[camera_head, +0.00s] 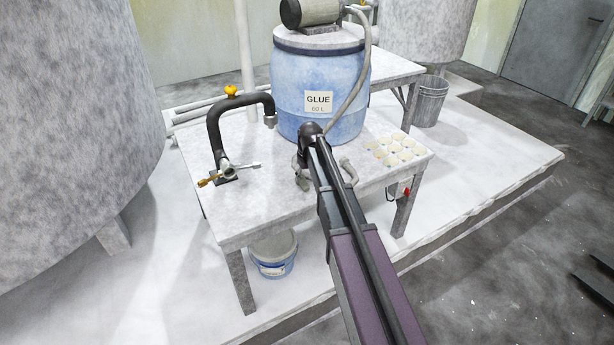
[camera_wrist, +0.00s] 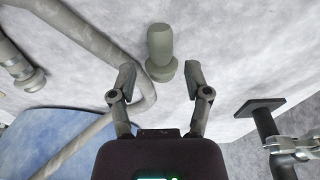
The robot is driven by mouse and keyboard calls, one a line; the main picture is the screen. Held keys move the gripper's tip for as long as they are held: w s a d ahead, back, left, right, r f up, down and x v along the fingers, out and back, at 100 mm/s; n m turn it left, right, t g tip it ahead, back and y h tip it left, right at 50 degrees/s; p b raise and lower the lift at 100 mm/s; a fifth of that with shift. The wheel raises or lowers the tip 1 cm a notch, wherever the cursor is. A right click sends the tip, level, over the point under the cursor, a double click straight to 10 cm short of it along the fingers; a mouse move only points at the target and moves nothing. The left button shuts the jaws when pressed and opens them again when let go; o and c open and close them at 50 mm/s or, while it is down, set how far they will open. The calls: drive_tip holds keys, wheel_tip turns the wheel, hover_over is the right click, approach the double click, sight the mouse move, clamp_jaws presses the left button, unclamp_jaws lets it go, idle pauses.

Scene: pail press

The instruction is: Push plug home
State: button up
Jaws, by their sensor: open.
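A grey-green cylindrical piece with a wider collar (camera_wrist: 160,48), likely the plug, shows in the wrist view just ahead of the gap between my fingertips. My gripper (camera_wrist: 160,82) is open, with one finger on each side of that gap. It does not grip the piece; how far apart they are in depth I cannot tell. In the head view my gripper (camera_head: 325,182) is over the table's front half, in front of the blue glue drum (camera_head: 312,82). I cannot make out the plug there; my arm covers part of that area. Whether the plug is seated I cannot tell.
A grey hose (camera_head: 359,75) runs down by the drum. Small pale round pieces (camera_head: 397,149) lie at right. A pail (camera_head: 273,254) stands beneath the table.

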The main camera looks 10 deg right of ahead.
sight(305, 183)
drive_tip(key=shift+w+a+f+b, duration=0.1)
drive_tip(key=shift+w+f+b, duration=0.1)
drive_tip(key=shift+f+b, duration=0.9)
drive_tip(key=shift+w+f+b, duration=0.15)
drive_tip(key=shift+f+b, duration=0.7)
drive_tip(key=shift+f, duration=0.4)
drive_tip(key=shift+r, duration=0.2)
drive_tip(key=c, duration=0.3)
clamp_jaws()
drive_tip(key=shift+r+p, duration=2.55)
drive_tip(key=shift+p, duration=0.15)
